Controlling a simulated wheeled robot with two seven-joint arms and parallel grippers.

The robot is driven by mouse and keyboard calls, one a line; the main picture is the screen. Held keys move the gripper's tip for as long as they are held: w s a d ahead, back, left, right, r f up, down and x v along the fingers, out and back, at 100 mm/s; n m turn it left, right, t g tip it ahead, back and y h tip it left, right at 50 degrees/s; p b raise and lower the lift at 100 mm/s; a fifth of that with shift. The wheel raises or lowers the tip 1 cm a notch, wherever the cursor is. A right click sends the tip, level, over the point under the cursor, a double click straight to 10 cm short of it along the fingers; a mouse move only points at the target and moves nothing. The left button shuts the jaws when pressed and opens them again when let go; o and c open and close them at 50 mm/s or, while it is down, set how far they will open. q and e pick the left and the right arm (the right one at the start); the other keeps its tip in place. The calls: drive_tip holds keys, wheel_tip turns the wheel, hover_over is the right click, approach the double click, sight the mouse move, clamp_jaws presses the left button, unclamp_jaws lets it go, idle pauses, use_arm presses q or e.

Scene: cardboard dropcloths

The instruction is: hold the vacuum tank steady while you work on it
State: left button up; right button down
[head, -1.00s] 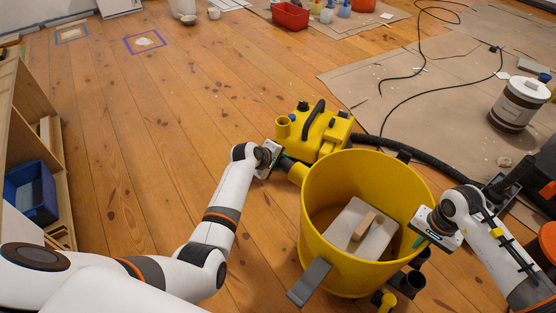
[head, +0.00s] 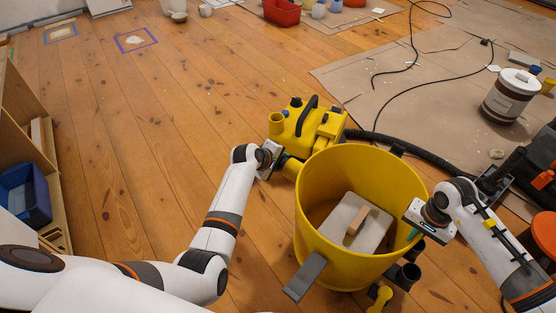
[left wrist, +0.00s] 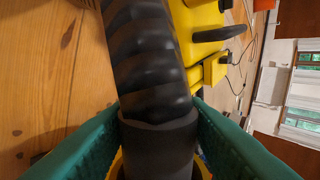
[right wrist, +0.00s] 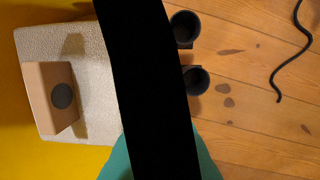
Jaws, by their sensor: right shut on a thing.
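The vacuum tank (head: 325,235) is an open, round yellow tub standing upright on the floor. A pale block with a tan strip (head: 354,225) lies inside it. My right gripper (head: 414,229) is shut on the tank's right rim; a black band hides its fingertips in the right wrist view. The yellow vacuum head (head: 300,130), with a black handle, sits behind the tank.
A black hose (head: 400,143) runs behind the tank to the right. A labelled bucket (head: 510,97) stands on the cardboard (head: 430,80) at the right. A shelf with a blue bin (head: 25,193) is at the left. The wooden floor between is largely clear.

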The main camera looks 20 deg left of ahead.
use_arm(q)
drive_tip(key=o, duration=0.4)
drive_tip(key=shift+a, duration=0.1)
drive_tip(key=v, duration=1.2)
use_arm(e)
drive_tip(key=c, duration=1.5)
unclamp_jaws()
